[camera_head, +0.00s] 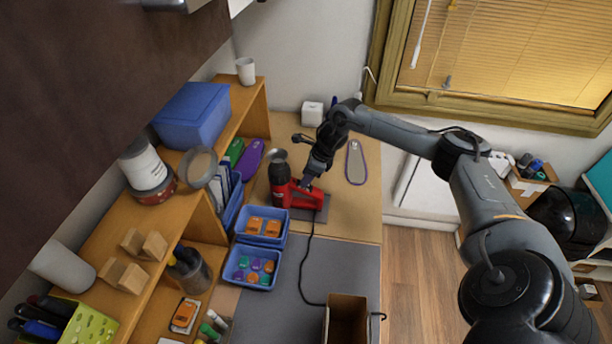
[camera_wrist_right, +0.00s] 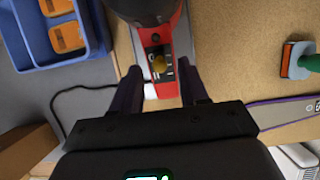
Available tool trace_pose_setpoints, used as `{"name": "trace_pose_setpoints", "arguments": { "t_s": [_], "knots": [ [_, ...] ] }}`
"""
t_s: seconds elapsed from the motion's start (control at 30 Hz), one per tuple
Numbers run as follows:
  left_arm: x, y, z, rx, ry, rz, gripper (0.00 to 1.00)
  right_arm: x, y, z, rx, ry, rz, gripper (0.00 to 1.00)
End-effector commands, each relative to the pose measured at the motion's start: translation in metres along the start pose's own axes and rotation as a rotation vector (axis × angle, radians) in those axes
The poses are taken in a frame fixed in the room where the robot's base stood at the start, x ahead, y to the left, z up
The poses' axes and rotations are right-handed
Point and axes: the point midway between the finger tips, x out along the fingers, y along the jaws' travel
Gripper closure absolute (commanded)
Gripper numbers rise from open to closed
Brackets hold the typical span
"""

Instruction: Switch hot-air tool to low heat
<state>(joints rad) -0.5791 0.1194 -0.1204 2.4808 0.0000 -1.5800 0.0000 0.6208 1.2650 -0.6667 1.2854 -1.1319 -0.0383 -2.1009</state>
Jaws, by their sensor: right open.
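The red hot-air tool (camera_head: 281,192) stands on a dark mat on the wooden bench, its dark round nozzle pointing up. Its cord runs down the bench. In the right wrist view the tool's red body (camera_wrist_right: 146,38) carries a dark panel with a yellowish switch (camera_wrist_right: 159,63) and small white marks. My right gripper (camera_head: 304,184) is at the tool's side in the head view. In the wrist view its two dark fingers (camera_wrist_right: 160,84) are apart, one on each side of the red body, just short of the switch. Whether they touch the tool I cannot tell. My left gripper is not in view.
Blue bins (camera_head: 253,267) with orange and coloured pieces stand beside the tool. A wooden shelf (camera_head: 110,210) with cans and a blue box lines the left. An insole (camera_head: 355,163) lies right of the tool. An open cardboard box (camera_head: 346,318) is at the front.

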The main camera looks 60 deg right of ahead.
Motion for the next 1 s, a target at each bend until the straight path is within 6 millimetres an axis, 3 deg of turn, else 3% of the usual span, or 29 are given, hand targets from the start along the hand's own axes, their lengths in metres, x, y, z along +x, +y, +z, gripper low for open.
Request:
{"name": "trace_pose_setpoints", "arguments": {
  "t_s": [0.43, 0.47, 0.73, 1.0],
  "knots": [
    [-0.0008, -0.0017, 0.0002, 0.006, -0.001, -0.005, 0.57, 0.0101, 0.0002, 0.0001, -0.001, 0.0, 0.0, 0.56],
    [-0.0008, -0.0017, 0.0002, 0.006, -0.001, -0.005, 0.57, 0.01, 0.0002, 0.0001, -0.001, 0.0, 0.0, 0.58],
    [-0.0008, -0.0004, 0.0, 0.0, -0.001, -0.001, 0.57, 0.0098, 0.0002, 0.0001, -0.001, 0.0, 0.0, 0.99],
    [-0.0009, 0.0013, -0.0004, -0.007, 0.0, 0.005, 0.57, 0.0096, 0.0002, 0.0001, -0.001, 0.0, 0.0, 1.0]
  ]
}}
